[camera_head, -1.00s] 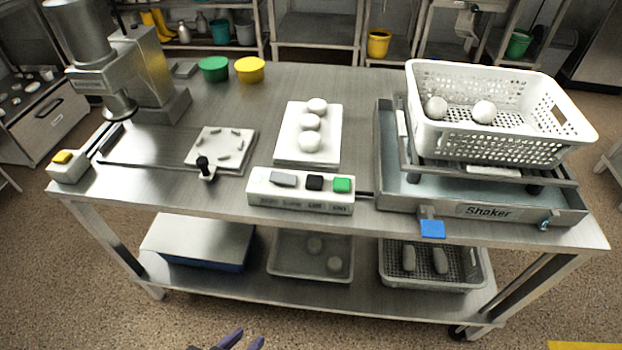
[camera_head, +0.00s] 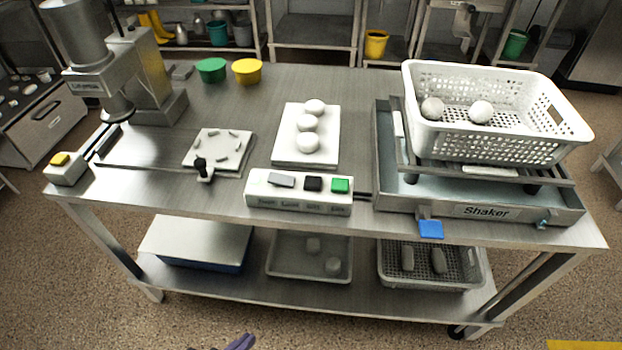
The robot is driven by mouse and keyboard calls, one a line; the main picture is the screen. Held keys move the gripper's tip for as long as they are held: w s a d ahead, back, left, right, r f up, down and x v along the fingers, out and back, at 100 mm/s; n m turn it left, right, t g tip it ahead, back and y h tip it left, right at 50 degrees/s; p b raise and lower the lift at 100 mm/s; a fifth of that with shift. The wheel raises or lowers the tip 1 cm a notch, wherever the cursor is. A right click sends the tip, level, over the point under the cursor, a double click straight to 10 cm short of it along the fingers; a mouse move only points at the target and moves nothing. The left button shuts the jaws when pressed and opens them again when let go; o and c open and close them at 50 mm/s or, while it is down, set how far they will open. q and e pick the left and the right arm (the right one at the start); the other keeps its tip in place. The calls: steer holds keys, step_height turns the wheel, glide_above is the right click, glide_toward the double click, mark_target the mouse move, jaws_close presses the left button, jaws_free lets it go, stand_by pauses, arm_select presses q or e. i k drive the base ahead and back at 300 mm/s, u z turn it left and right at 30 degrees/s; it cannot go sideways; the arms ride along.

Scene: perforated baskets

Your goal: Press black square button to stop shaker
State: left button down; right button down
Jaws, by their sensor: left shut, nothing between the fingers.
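The black square button (camera_head: 313,184) sits on the white control box (camera_head: 299,201) at the table's front edge, between a grey switch (camera_head: 281,180) and a green button (camera_head: 340,185). The shaker (camera_head: 480,211) stands to the right, with a white perforated basket (camera_head: 497,145) on its rack holding two pale round pieces. My left gripper (camera_head: 242,342) shows only as purple fingertips at the bottom edge, close together, well below and in front of the control box. It holds nothing. My right gripper is not in view.
A white board (camera_head: 305,153) with three white balls lies behind the control box. A white plate with a black knob (camera_head: 219,151) and a grey machine (camera_head: 132,80) stand to the left. A blue tab (camera_head: 430,229) juts from the shaker's front. The floor before the table is clear.

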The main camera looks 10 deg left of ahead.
mark_target(312, 183)
steer(key=k, duration=0.5)
steer(key=z, duration=1.5)
steer(key=i, duration=1.3)
steer(key=u, duration=2.15)
